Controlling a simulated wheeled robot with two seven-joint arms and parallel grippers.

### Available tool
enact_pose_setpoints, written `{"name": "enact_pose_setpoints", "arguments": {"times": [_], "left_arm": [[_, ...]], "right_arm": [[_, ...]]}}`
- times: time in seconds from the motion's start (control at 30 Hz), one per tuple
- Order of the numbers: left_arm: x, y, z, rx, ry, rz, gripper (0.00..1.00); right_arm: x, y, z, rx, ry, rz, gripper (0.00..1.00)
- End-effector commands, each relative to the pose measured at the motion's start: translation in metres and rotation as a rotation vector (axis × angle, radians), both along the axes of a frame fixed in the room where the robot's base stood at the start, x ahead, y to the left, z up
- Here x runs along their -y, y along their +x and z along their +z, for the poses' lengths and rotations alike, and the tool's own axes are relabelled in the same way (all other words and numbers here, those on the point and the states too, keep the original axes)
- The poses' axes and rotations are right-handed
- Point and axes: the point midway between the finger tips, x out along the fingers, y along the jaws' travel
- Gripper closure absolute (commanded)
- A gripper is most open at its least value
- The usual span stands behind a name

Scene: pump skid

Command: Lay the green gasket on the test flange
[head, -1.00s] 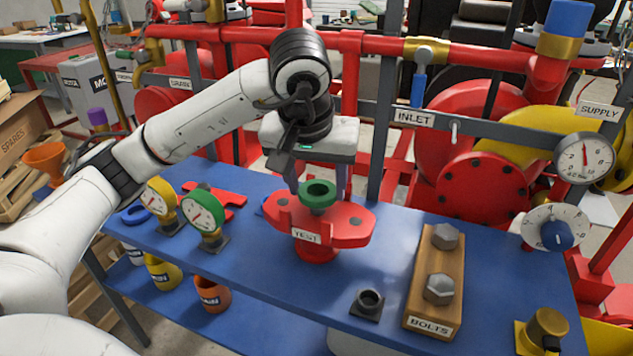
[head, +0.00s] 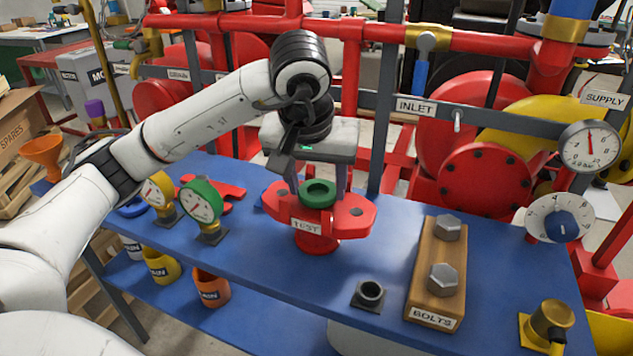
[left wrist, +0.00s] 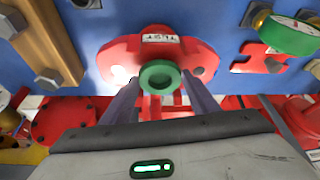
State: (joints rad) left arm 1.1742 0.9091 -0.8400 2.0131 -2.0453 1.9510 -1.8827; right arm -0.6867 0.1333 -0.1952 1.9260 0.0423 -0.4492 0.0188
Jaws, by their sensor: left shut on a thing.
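The green gasket (head: 318,193) is a thick ring between the fingertips of my left gripper (head: 320,190). The gripper points down and is shut on the ring. The gasket is over the middle of the red test flange (head: 352,222), marked TEST, and looks level. I cannot tell whether it touches the flange or sits just above it. In the left wrist view the gasket (left wrist: 160,77) lies between the two grey fingers, in front of the red flange (left wrist: 118,60). My right gripper is not in view.
On the blue bench (head: 260,262), a yellow gauge (head: 158,191) and a green gauge (head: 201,202) stand left of the flange. A wooden bolt block (head: 428,290) and a small dark fitting (head: 370,294) are to the right. Red pipework runs behind.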

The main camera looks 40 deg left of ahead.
Motion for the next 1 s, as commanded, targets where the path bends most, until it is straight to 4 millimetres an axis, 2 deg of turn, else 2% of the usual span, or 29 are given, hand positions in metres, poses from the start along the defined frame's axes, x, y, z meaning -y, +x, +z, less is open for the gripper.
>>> {"name": "enact_pose_setpoints", "arguments": {"times": [0.5,0.7,0.73,0.83,0.87,1.0], "left_arm": [[0.0,0.0,-0.012,0.001,0.0,0.0,0.67],[0.0,0.0,-0.011,0.001,0.0,0.0,0.67],[0.0,0.0,-0.011,0.001,0.0,0.0,0.44],[0.0,0.0,-0.011,0.0,0.0,0.0,0.27],[0.0,0.0,-0.011,0.0,0.0,0.0,0.24],[0.0,0.0,-0.011,0.0,0.0,0.0,0.24]], "right_arm": [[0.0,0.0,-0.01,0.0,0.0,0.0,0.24],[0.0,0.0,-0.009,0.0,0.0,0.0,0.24],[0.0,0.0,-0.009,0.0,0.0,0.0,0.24],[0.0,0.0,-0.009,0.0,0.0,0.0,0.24],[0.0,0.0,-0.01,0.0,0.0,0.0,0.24],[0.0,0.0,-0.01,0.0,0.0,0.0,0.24]]}}
